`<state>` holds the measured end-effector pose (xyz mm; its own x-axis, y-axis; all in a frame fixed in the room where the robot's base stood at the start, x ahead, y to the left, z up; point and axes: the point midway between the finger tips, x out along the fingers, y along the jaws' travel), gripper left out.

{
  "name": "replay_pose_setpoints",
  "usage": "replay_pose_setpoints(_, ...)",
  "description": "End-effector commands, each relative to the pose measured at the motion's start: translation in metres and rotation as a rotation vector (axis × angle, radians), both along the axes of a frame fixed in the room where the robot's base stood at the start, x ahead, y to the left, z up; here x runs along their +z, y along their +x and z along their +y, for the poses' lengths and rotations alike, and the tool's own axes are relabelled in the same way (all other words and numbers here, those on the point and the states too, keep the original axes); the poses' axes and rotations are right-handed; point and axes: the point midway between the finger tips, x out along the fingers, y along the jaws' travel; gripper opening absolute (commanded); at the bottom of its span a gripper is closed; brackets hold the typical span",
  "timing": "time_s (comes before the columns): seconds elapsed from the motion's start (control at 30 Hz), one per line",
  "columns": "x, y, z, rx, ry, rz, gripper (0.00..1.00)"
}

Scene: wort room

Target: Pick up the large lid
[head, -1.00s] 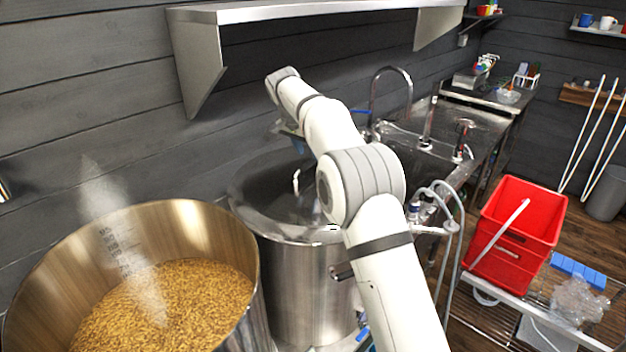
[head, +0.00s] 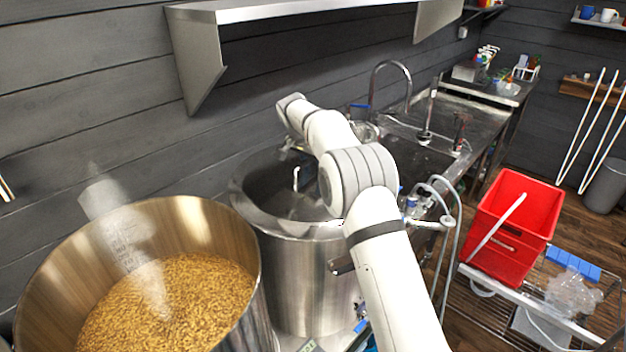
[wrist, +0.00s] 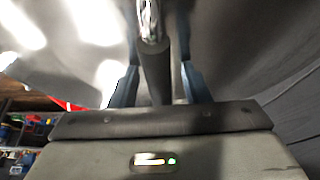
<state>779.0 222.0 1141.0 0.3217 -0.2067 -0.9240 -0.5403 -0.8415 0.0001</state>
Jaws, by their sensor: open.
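The large steel kettle (head: 305,285) stands in the middle of the head view, partly behind my arm. A shiny round metal surface with a thin upright handle (head: 296,178) shows at its top. I cannot tell for sure whether this surface is the large lid. In the wrist view a dark bar with a chrome end (wrist: 152,65) lies between the two blue fingers of my gripper (wrist: 158,70), with curved shiny metal (wrist: 60,45) at left. The fingers are apart and not closed on the bar. In the head view my gripper is mostly hidden behind my arm.
An open steel vessel (head: 235,245) full of grain stands at front left, with steam above it. A steel shelf (head: 300,10) hangs on the wall above. A sink tap (head: 385,70) stands behind my arm. A red bin (head: 515,225) sits at right.

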Motion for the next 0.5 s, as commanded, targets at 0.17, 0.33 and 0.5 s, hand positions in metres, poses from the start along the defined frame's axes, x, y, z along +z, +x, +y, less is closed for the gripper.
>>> replay_pose_setpoints(0.17,-0.0010,-0.0001,0.0004,0.001,0.000,0.000,0.42)
replay_pose_setpoints(0.33,-0.0011,-0.0002,0.0008,0.001,0.000,0.000,0.33)
replay_pose_setpoints(0.5,-0.0013,-0.0003,0.0010,0.001,0.000,0.000,0.19)
